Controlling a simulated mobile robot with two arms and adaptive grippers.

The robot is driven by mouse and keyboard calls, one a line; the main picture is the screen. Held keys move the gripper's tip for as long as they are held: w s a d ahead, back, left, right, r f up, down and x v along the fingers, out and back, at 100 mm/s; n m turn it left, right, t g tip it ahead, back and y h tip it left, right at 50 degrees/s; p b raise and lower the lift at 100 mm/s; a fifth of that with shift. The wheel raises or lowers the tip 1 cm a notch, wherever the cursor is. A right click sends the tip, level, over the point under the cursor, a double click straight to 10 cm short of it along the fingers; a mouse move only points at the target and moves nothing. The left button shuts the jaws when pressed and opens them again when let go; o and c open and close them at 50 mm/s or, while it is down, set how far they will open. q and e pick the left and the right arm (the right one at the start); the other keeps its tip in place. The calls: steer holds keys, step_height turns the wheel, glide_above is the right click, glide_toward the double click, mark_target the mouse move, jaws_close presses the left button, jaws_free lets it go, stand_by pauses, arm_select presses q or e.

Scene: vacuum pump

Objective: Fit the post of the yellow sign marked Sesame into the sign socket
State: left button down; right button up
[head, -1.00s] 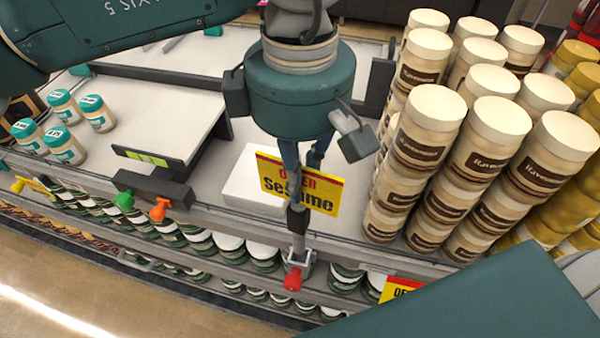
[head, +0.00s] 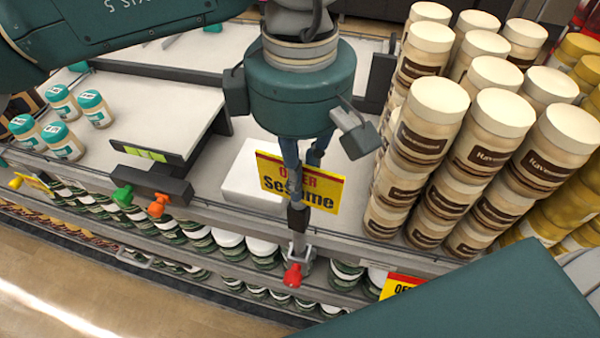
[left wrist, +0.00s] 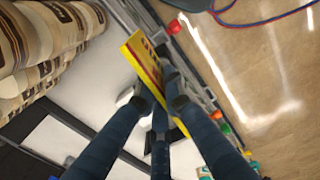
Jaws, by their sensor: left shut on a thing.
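The yellow sign (head: 322,193) with a red band, marked Sesame, is upright at the shelf's front edge in the head view. My left gripper (head: 297,207) is shut on it from above, with one dark finger across its face. The sign also shows between my fingers in the left wrist view (left wrist: 143,62). A grey bracket with a red knob (head: 293,275), seemingly the sign socket, is on the shelf edge just below the fingertip. The post is mostly hidden by the finger, so I cannot tell whether it is in the socket. My right gripper is not in view.
Tall stacks of cream-lidded jars (head: 431,122) stand close to the right of the sign. A white block (head: 243,180) lies behind it. A green knob (head: 122,196) and an orange knob (head: 158,206) stick out at left. Several teal-lidded jars (head: 62,140) stand far left.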

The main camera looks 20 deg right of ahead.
arm_select(q)
steer(key=shift+n, duration=0.7)
steer(key=shift+f+b, duration=2.15)
steer(key=shift+f, duration=0.15)
steer(key=c, duration=1.8)
jaws_free()
steer(key=shift+o, duration=0.2)
steer(key=shift+r, duration=0.1)
step_height(320, 180, up, 12)
